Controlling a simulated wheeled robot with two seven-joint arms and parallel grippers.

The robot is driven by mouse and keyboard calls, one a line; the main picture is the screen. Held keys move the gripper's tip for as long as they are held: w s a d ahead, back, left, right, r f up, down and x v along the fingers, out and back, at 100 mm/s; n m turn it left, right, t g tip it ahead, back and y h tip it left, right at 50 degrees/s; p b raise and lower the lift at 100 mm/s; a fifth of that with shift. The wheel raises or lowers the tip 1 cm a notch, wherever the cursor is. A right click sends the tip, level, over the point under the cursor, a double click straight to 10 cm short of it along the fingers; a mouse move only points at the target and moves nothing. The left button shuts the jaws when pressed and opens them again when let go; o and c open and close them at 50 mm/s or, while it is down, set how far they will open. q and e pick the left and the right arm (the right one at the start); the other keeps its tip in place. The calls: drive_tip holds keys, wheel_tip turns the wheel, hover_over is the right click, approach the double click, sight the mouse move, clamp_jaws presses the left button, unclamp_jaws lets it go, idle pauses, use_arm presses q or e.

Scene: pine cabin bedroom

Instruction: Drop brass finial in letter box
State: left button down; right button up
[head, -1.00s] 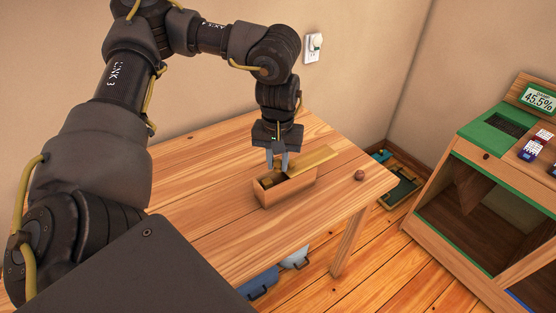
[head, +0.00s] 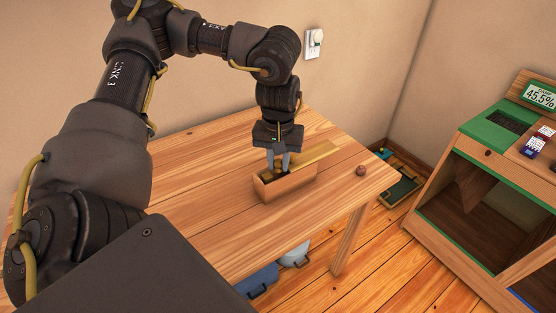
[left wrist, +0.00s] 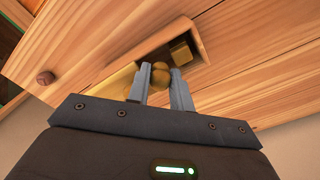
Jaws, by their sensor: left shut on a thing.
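The letter box (head: 289,189) is a small open-topped wooden box on the table. A long yellowish lid (head: 318,154) lies slanted across its right end. My left gripper (head: 278,168) points straight down at the box opening, with its fingertips at or inside the rim. In the left wrist view its fingers are shut on the rounded, gold-coloured brass finial (left wrist: 159,73), over the box interior. A gold block (left wrist: 181,52) lies inside the box (left wrist: 202,42), beside the finial. The box's front wall hides the finial's lower part in the head view. My right gripper is out of view.
A small brown ball-like knob (head: 361,170) sits on the table (head: 210,215) near its right corner. A green-topped wooden stand (head: 490,135) with a display is at the right. The table's left and front are clear.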

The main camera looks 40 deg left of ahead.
use_arm(q)
drive_tip(key=shift+s+f, duration=0.35)
drive_tip(key=shift+f, duration=0.1)
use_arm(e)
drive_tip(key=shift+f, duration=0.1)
use_arm(q)
drive_tip(key=c, duration=1.2)
unclamp_jaws()
drive_tip(key=shift+o, duration=0.2)
drive_tip(key=shift+w+r, duration=0.15)
drive_tip(key=shift+r, duration=0.15)
drive_tip(key=r, duration=0.2)
drive_tip(key=r+p, duration=0.1)
drive_tip(key=r, duration=0.1)
drive_tip(key=shift+w+r, duration=0.2)
drive_tip(key=shift+r, duration=0.2)
drive_tip(key=r+p, duration=0.2)
drive_tip(key=r, duration=0.1)
drive_tip(key=r+p, duration=0.1)
drive_tip(key=r, duration=0.1)
drive_tip(key=shift+s+r, duration=0.1)
drive_tip(key=shift+s, duration=0.15)
drive_tip(key=shift+r, duration=0.25)
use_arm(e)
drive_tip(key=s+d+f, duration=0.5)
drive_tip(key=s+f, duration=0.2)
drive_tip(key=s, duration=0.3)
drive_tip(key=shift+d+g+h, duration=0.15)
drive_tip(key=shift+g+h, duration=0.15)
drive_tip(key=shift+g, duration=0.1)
